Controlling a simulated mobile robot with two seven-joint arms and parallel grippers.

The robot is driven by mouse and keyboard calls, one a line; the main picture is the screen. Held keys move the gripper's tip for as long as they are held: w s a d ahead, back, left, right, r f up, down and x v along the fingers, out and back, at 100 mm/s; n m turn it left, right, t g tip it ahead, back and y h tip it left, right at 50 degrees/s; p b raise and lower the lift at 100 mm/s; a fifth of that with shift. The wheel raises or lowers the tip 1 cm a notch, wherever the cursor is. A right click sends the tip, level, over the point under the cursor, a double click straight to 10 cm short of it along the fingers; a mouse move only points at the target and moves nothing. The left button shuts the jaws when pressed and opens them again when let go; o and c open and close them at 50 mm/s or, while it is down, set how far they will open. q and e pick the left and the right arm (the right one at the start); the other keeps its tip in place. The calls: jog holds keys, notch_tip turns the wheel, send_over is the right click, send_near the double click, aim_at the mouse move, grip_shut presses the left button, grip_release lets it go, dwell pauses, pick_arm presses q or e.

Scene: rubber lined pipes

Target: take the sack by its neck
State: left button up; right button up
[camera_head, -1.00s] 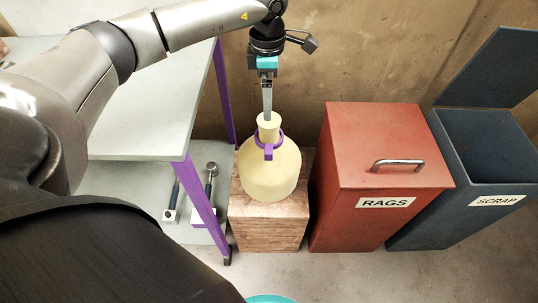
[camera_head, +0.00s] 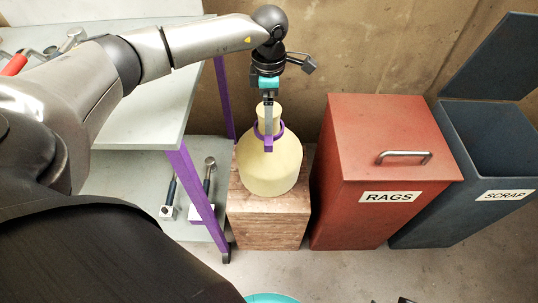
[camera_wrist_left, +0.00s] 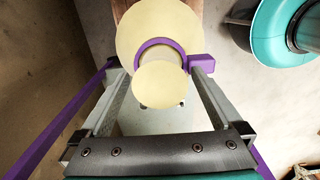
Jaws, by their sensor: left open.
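The sack (camera_head: 270,172) is pale yellow and bulging. It stands upright on a wooden block (camera_head: 268,218), with a purple band (camera_head: 258,131) around its narrow neck (camera_head: 276,112). My left gripper (camera_head: 268,130) points down at the neck. In the left wrist view the sack (camera_wrist_left: 140,24) shows from above. The open fingers of my left gripper (camera_wrist_left: 161,76) lie on either side of the neck's pale top (camera_wrist_left: 160,84), apart from it. The purple band (camera_wrist_left: 148,46) has a tab sticking out towards the right finger. My right gripper is out of view.
A red RAGS bin (camera_head: 385,150) with a metal handle stands close right of the block. A dark blue SCRAP bin (camera_head: 487,140) stands beyond it, lid up. A purple-legged table (camera_head: 140,120) is at the left, with tools on its lower shelf (camera_head: 208,180). The wall is close behind.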

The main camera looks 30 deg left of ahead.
pick_arm(q)
jog(key=shift+f, duration=0.15)
jog(key=shift+c, duration=0.2)
grip_shut()
dwell(0.6)
jog(key=shift+w, duration=0.1)
